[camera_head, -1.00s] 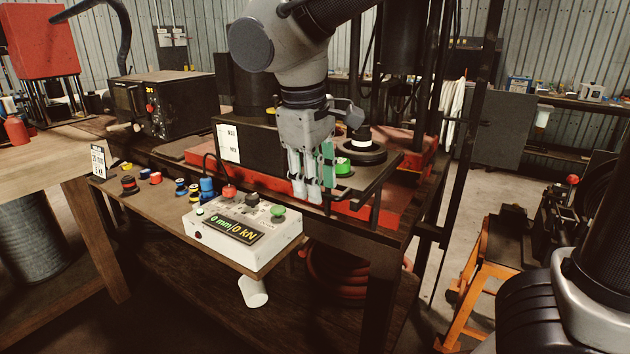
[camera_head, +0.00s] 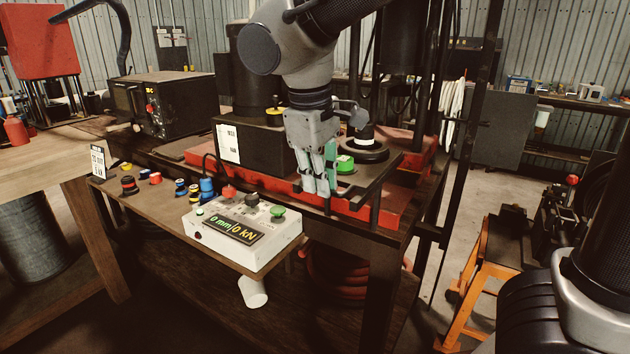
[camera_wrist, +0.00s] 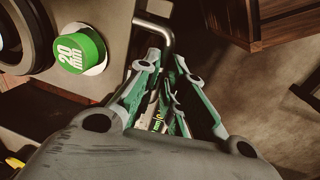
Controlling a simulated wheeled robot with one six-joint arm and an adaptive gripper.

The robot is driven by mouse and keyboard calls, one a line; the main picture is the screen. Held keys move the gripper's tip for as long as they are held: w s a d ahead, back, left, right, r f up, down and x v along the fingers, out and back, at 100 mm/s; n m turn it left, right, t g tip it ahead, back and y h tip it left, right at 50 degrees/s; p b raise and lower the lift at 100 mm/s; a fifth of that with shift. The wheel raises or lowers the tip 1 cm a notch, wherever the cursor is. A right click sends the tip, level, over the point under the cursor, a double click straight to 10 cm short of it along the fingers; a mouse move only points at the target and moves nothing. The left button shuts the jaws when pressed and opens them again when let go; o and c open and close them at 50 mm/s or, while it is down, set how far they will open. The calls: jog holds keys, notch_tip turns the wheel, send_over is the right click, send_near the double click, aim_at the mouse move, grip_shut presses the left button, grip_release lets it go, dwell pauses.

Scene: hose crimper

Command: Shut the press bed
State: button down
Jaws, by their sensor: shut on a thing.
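The press bed (camera_head: 378,175) is a dark flat plate on the red press base. It carries a black ring-shaped die and a green 20 mm cap (camera_head: 345,163); the cap also shows in the wrist view (camera_wrist: 79,48). A bent metal handle (camera_wrist: 157,27) sticks out from the bed's edge in the wrist view and runs between my fingers. My gripper (camera_head: 321,186), with green and grey fingers, is shut on this handle at the bed's front edge. The fingers hide part of the handle.
A white control box (camera_head: 242,222) reading 0 mm/0 kN stands in front, left of my gripper. A black box (camera_head: 262,150) with a white label stands left of the bed. Dark press uprights (camera_head: 437,110) rise behind on the right.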

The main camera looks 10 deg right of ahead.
aim_at(369, 142)
jog(key=w+d, duration=0.4)
jog(key=w, duration=0.1)
jog(key=w+d, duration=0.4)
jog(key=w, duration=0.2)
jog(key=w+d, duration=0.5)
jog(key=shift+w+d, duration=0.1)
jog(key=shift+w, duration=0.3)
jog(key=shift+w+d, duration=0.25)
jog(key=shift+w, duration=0.1)
jog(key=shift+r, duration=0.1)
jog(key=c, duration=1.5)
grip_release()
jog(key=shift+w+d, duration=0.1)
jog(key=r, duration=0.4)
jog(key=s+a+r, duration=0.1)
jog(key=r, duration=0.6)
jog(key=shift+s+a+r, duration=0.2)
jog(key=shift+s+r, duration=0.15)
jog(key=shift+s, duration=0.05)
